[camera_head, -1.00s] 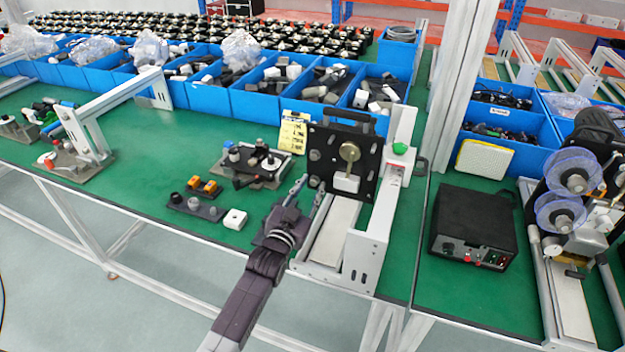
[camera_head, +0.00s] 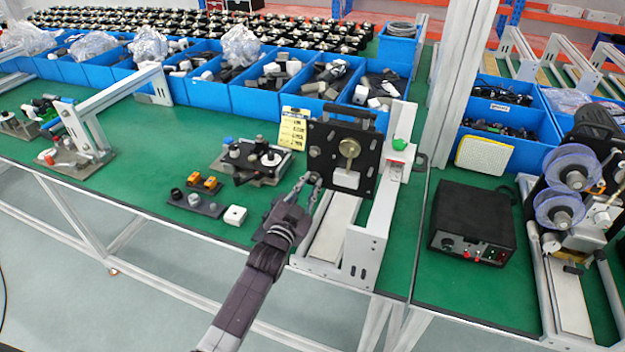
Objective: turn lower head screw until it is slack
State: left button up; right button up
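The black head plate (camera_head: 366,150) stands upright on a light metal frame at the middle right. A round brass-coloured knob (camera_head: 349,148) and a white block (camera_head: 345,179) are on its face. The upper head screw (camera_head: 314,151) shows on the plate's left edge. The lower head screw (camera_head: 315,178) is below it, mostly hidden by fingertips. My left gripper (camera_head: 312,181) reaches up from the bottom, its fingertips close together at the lower screw, and looks shut on it. The screw's tightness cannot be seen. My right gripper is not in view.
A yellow card (camera_head: 293,129) stands left of the plate. A small fixture (camera_head: 254,162) and a white block (camera_head: 235,216) lie on the green table. A black box (camera_head: 473,222) is at the right. Blue bins (camera_head: 259,101) line the back.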

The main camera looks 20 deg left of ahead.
pick_arm(q)
jog(key=n+p, duration=0.1)
jog(key=n, duration=0.3)
jog(key=shift+r, duration=0.15)
grip_shut()
jog(key=n, duration=0.5)
jog(key=shift+s+n, duration=0.1)
jog(key=shift+n, duration=0.3)
jog(key=o, duration=0.8)
grip_release()
jog(key=shift+c, duration=0.2)
jog(key=shift+m+p, duration=0.75)
jog(key=shift+m, duration=1.45)
jog(key=m, duration=0.5)
